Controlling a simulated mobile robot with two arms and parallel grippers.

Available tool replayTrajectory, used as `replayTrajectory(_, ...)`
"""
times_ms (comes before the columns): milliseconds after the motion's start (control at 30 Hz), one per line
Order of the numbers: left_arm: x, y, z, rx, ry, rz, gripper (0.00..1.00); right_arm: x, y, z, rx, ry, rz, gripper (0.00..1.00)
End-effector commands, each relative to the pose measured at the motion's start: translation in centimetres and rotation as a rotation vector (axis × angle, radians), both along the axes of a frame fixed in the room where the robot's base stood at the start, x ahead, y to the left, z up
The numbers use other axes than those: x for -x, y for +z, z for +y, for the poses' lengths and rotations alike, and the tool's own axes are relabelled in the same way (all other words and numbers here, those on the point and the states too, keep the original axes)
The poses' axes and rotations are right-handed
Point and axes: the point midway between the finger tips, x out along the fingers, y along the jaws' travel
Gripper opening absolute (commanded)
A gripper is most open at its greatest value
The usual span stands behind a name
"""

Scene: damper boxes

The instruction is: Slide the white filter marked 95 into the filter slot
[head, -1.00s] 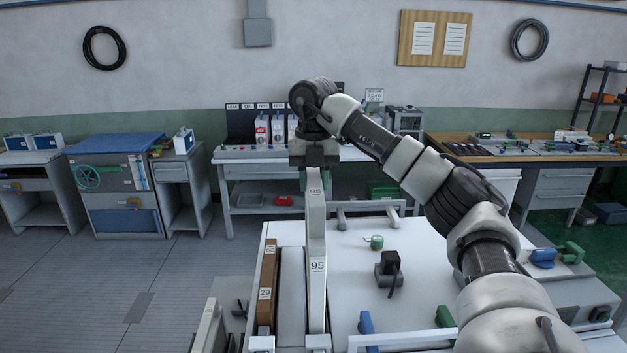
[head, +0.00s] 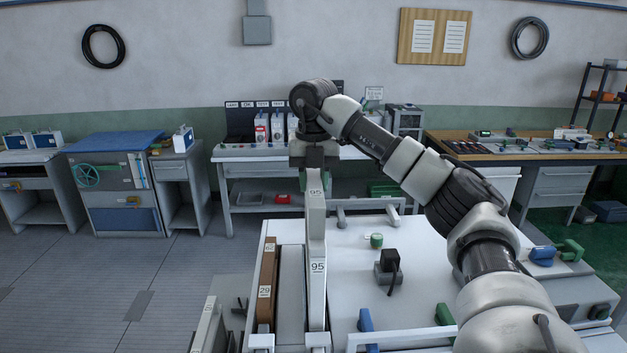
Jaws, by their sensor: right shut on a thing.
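The white filter marked 95 (head: 317,240) stands upright on edge at the left part of the white-topped unit in front of me. Its two 95 labels face me. My right gripper (head: 315,165) is shut on the top of its far, raised end. The fingertips are partly hidden behind the filter. I cannot tell which opening is the filter slot or how deep the white filter sits. My left gripper is not in view.
On the white top (head: 345,275) are a black switch block (head: 389,266), a green knob (head: 376,240), a blue handle (head: 366,328) and a green handle (head: 445,315). A low grey rail (head: 366,208) runs along the far edge. A bench with boxes (head: 260,153) stands behind.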

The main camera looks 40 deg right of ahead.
Motion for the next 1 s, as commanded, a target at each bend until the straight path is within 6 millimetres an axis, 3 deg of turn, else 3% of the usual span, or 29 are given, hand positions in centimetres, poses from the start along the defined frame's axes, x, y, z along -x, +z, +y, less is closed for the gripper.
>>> replayTrajectory(1000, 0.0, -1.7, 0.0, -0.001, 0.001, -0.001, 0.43, 0.0, -2.8, 0.0, 0.000, 0.000, -0.001, 0.00)
